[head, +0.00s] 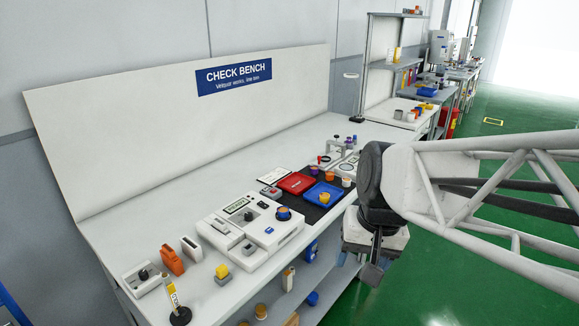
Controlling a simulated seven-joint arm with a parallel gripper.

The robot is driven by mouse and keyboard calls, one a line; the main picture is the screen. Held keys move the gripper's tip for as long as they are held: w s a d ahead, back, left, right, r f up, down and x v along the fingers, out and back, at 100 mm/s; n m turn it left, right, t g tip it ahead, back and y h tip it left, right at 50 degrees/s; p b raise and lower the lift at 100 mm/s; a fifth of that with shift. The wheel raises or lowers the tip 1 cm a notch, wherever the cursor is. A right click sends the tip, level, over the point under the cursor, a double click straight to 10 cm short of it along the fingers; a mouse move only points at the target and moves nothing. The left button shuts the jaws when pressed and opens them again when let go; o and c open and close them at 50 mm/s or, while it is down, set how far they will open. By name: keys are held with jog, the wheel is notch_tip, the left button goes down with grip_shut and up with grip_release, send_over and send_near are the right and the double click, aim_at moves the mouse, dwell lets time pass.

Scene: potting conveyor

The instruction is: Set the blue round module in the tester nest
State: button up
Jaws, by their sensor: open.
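The tester (238,252) is a white box with a small display near the front middle of the bench. A round blue piece with an orange top (283,213) sits on the right part of the tester. I cannot tell whether it is seated in a nest, and the nest itself does not show clearly. A small purple-blue round piece (313,170) stands behind the trays. My gripper (371,272) points down at the bench's front edge, right of the tester and apart from it. It is open, with nothing seen in it.
A red tray (297,183) and a blue tray (334,190) with a yellow-orange round piece (324,198) lie on a dark mat. An orange holder (171,260), yellow block (221,270) and upright post (176,304) stand at the left. The bench's back strip is clear.

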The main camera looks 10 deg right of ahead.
jog(key=s, duration=0.2)
jog(key=s+n+h, duration=0.1)
jog(key=s+d+n+t, duration=0.1)
jog(key=s, duration=0.1)
jog(key=shift+s+d+f+h, duration=0.1)
jog(key=shift+s+f+h, duration=0.2)
